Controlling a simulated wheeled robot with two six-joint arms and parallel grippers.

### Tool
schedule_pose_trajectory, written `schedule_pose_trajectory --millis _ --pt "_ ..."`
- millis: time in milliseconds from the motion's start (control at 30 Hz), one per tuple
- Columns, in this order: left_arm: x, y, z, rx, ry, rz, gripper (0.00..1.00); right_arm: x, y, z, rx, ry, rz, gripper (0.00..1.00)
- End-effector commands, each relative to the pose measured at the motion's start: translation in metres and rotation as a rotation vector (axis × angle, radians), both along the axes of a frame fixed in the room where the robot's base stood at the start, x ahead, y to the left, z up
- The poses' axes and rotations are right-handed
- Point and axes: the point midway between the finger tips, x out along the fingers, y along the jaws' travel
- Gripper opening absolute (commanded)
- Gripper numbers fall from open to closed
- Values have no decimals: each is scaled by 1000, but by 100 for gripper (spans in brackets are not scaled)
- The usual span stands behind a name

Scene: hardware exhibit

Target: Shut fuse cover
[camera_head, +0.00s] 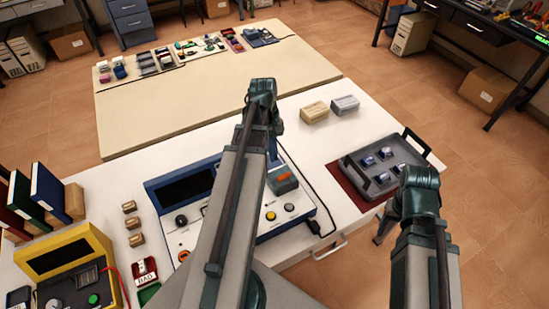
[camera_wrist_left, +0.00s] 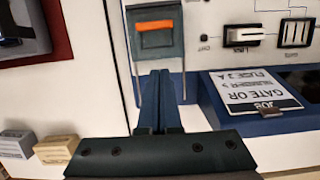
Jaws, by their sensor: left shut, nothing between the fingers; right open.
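The dark grey fuse cover (camera_head: 281,178) with an orange bar stands on the right part of the white-topped panel in the head view. In the left wrist view the cover (camera_wrist_left: 157,50) is at the top, just ahead of my left fingertips. I cannot tell its exact tilt or whether the fingers touch it. My left gripper (camera_wrist_left: 157,78) is shut and empty, its two fingers together.
The panel (camera_head: 300,213) has knobs and a blue dark-screened housing. A job card (camera_wrist_left: 252,90) stands beside switches. A grey tray (camera_head: 350,168) on a red mat and two small boxes (camera_head: 315,112) are right. A yellow tester (camera_head: 66,255) stands left.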

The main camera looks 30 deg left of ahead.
Motion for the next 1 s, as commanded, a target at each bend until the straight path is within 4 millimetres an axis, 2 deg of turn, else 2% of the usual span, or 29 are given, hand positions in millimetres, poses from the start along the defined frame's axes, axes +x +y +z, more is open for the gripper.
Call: schedule_pose_trajectory --millis 33,400,567,900,1000 --pt "1 2 18 0 0 0 0 0 0 17 0 0 0 60" --pt "8 14 69 1 1 1 0 0 0 69 0 0 1 60" --pt "9 16 76 1 0 0 0 0 0 76 0 0 2 60" --pt "9 16 75 1 0 -1 0 0 0 75 0 0 2 60" --pt "10 6 74 5 -3 -36 0 0 0 74 0 0 1 60"
